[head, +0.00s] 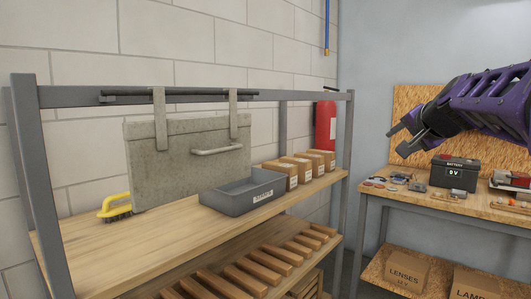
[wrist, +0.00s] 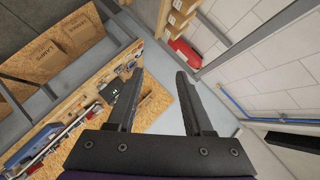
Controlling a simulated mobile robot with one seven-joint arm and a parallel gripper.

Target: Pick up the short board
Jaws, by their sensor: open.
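Several short light-brown wooden pieces (head: 248,276) lie side by side on the lower level of the shelf rack in the head view. I cannot tell which, if any, is the short board. My gripper (head: 400,139) is at the upper right of the head view, up in the air near the workbench, well away from these pieces. In the wrist view my gripper (wrist: 160,72) has its two fingers wide apart with nothing between them.
A workbench (head: 430,200) with a battery box (head: 455,173) stands right.

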